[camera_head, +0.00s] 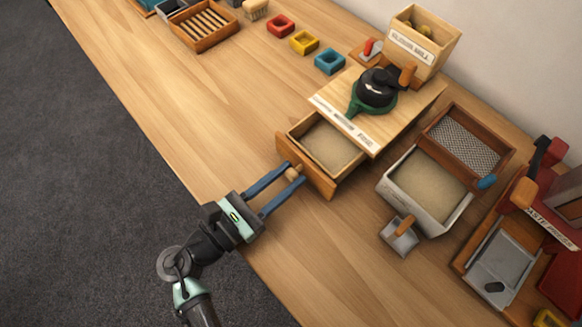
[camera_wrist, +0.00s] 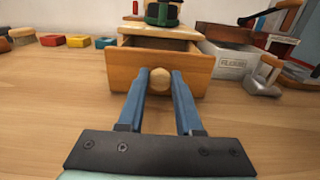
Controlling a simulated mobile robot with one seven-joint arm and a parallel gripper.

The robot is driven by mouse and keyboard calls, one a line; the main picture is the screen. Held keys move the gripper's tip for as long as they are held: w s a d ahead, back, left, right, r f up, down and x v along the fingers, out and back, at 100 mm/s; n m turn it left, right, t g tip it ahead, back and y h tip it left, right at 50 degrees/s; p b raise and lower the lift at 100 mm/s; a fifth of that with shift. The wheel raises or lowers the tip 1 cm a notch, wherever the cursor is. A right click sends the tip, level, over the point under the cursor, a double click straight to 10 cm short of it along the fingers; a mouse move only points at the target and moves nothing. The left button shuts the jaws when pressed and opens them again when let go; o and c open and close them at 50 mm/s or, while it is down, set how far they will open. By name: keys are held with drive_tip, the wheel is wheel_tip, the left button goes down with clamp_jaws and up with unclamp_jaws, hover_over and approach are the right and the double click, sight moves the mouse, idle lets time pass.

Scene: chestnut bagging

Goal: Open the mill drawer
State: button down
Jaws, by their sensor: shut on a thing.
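The mill (camera_head: 340,125) is a pale wooden box with a black and green top piece, near the middle of the table in the head view. Its drawer (camera_head: 318,178) is pulled out toward my gripper, and a beige layer shows inside it. The drawer also shows in the wrist view (camera_wrist: 197,75), with a dark gap above its front. My gripper (camera_head: 292,172) is in front of the drawer, its two blue fingers shut on the round wooden drawer knob (camera_wrist: 159,79). The knob sits between the fingertips.
A sieve box with a beige layer (camera_head: 384,186) and a small scoop (camera_head: 398,240) stand right of the drawer. Red, yellow and blue (camera_head: 330,61) small trays lie at the back. The table left of the drawer is clear.

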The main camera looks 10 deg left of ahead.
drive_tip(key=c, duration=0.6)
unclamp_jaws()
drive_tip(key=shift+s+a, duration=0.2)
drive_tip(key=shift+s, duration=0.05)
drive_tip(key=shift+w+d, duration=0.1)
drive_tip(key=v, duration=1.3)
drive_tip(key=shift+b, duration=0.35)
